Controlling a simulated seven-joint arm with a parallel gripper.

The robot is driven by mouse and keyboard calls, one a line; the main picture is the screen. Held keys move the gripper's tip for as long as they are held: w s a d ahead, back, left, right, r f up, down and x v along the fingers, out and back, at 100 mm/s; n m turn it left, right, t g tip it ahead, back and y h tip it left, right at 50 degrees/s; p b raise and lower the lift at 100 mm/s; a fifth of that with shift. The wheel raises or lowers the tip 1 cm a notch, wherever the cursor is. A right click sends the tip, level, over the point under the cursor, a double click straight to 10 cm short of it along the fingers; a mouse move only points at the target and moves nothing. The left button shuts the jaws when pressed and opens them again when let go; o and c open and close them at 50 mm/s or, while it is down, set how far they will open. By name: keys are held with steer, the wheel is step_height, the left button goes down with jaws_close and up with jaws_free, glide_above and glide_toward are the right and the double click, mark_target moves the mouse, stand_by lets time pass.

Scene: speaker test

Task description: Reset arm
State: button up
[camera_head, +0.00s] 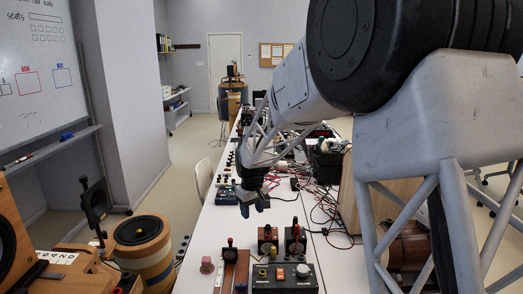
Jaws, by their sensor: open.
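My gripper (253,206) hangs at the end of my arm over the long white table (205,228), left of the picture's middle. Its dark fingers point down and are small in this view. It is open, and I see nothing held between them. My arm comes in from the upper right and covers part of the table and the room behind it.
Below my gripper stand a black control box (285,278), two small dark wooden boxes with knobs and a pink knob (207,264). Red and black cables (318,200) tangle at right. A wooden drum-shaped speaker (142,243) stands at lower left. White tabletop is bare around (225,222).

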steer(key=s+d+r+m, duration=0.1)
steer(key=s+d+r, duration=0.35)
steer(key=s, duration=0.25)
steer(key=s+d+r+m+t, duration=0.1)
steer(key=s+d+r, duration=0.2)
steer(key=s+d, duration=0.3)
steer(key=s+d+r+m, duration=0.1)
steer(key=s+d+r, duration=0.25)
steer(key=s, duration=0.45)
steer(key=s+d+m, duration=0.2)
steer(key=s+d, duration=0.2)
steer(key=s, duration=0.8)
steer(key=s+d+f+m+t, duration=0.1)
steer(key=s+d+m, duration=0.1)
steer(key=s, duration=1)
steer(key=shift+s+d, duration=0.15)
steer(key=shift+d, duration=0.7)
steer(key=shift+c, duration=0.2)
